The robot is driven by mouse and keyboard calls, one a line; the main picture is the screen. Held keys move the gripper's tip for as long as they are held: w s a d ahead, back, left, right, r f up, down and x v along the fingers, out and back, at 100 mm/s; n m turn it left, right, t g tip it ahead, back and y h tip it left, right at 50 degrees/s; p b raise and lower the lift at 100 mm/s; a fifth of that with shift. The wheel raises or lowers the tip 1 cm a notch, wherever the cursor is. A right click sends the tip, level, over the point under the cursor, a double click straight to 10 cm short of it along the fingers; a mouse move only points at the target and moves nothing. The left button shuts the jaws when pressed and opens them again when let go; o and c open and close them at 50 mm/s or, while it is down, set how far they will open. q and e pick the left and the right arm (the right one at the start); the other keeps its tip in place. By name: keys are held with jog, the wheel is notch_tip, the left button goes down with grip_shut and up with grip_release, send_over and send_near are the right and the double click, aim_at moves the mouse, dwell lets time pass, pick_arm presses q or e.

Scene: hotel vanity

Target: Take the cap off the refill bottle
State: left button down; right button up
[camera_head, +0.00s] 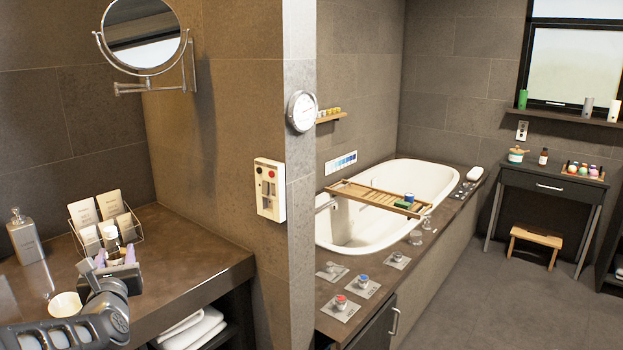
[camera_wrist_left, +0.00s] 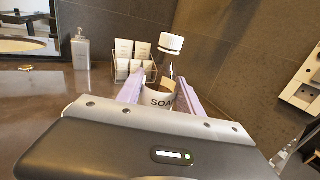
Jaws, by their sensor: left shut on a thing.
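The refill bottle is dark brown with a white label reading "SOA" and a white cap (camera_wrist_left: 171,43) on its neck. In the left wrist view the bottle (camera_wrist_left: 166,72) stands about upright between the two lilac fingers of my left gripper (camera_wrist_left: 160,98). The gripper is shut on its labelled body, below the cap. In the head view my left gripper (camera_head: 113,268) is over the vanity counter, and the bottle (camera_head: 113,246) shows partly above the fingers. I cannot tell whether its base touches the counter. My right gripper is not in view.
A wire rack with cards (camera_head: 104,222) stands behind the bottle, and a grey pump dispenser (camera_head: 25,238) is to its left. The counter (camera_head: 195,255) is clear to the right, up to the wall with a white panel (camera_head: 269,190).

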pick_arm(q)
jog(key=s+d+f+m+h, duration=0.1)
jog(key=d+f+h, duration=0.1)
jog(key=d+f, duration=0.3)
jog(key=s+d+f+m+t+h+p, duration=0.1)
jog(key=d+f, duration=0.5)
jog(key=d, duration=0.6)
jog(key=d+f+m+t+h, duration=0.1)
jog(key=d+f+m+h, duration=0.2)
jog(key=d, duration=0.6)
notch_tip(320, 180, down, 3)
jog(key=shift+s+d+f+h, duration=0.2)
jog(key=shift+s+d+h, duration=0.2)
jog(key=shift+h, duration=0.7)
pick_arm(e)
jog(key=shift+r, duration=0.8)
pick_arm(q)
jog(key=s+d+f+m+g+h, duration=0.2)
jog(key=s+d+f+m+h, duration=0.1)
jog(key=d, duration=0.4)
jog(key=s+d+f+m+g+h, duration=0.2)
jog(key=s+d+f+m+h, duration=0.1)
jog(key=s+d+m+h, duration=0.2)
jog(key=s+d+h, duration=0.2)
jog(key=d+h, duration=0.1)
jog(key=shift+s+d+f+h, duration=0.2)
jog(key=shift+s+f+h, duration=0.1)
jog(key=shift+f, duration=0.1)
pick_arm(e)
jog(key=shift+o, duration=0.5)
